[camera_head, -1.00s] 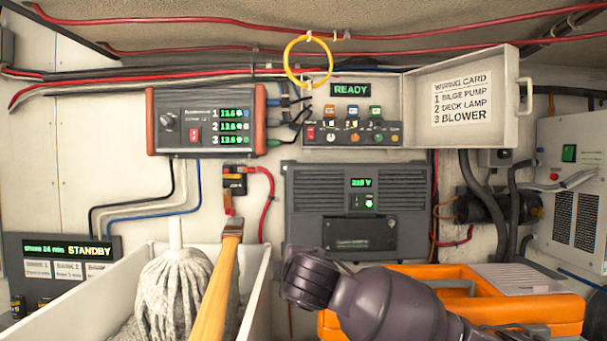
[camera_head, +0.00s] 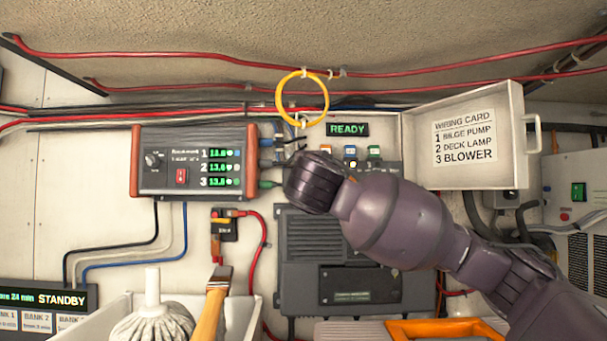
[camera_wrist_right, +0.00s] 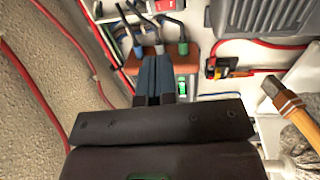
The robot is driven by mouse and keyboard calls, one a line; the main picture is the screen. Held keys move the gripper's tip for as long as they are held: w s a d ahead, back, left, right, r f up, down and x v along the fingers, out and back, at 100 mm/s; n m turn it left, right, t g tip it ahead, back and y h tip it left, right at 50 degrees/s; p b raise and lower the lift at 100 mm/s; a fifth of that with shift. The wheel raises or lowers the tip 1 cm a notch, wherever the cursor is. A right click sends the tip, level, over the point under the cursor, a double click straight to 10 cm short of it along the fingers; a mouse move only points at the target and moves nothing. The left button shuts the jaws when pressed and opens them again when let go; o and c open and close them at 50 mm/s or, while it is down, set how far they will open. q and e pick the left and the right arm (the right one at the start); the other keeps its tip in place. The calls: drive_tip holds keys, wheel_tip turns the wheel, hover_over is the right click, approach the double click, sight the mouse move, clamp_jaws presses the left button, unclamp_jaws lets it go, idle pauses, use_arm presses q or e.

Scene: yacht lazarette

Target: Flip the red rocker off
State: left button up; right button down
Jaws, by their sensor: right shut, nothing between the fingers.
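A red rocker (camera_head: 181,176) sits on the front of the grey box with orange ends (camera_head: 190,191), below a round knob and left of the green readouts. My right arm reaches in from the lower right, its wrist just right of the box. The wrist hides the fingers in the head view. In the right wrist view the right gripper (camera_wrist_right: 156,62) is shut and empty, its fingertips near the box's orange cable end (camera_wrist_right: 204,52). The red rocker cannot be made out there. My left gripper is out of view.
Cables plug into the box's right side. My arm covers much of the small switch panel under the READY display (camera_head: 347,129). A yellow ring (camera_head: 281,108) hangs above. An open lid with a wiring card (camera_head: 510,172) stands right. A mop (camera_head: 150,322) and brush (camera_head: 212,305) stand below.

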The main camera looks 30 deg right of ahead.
drive_tip(key=p+x, duration=0.3)
drive_tip(key=x, duration=1.1)
drive_tip(key=shift+p, duration=0.4)
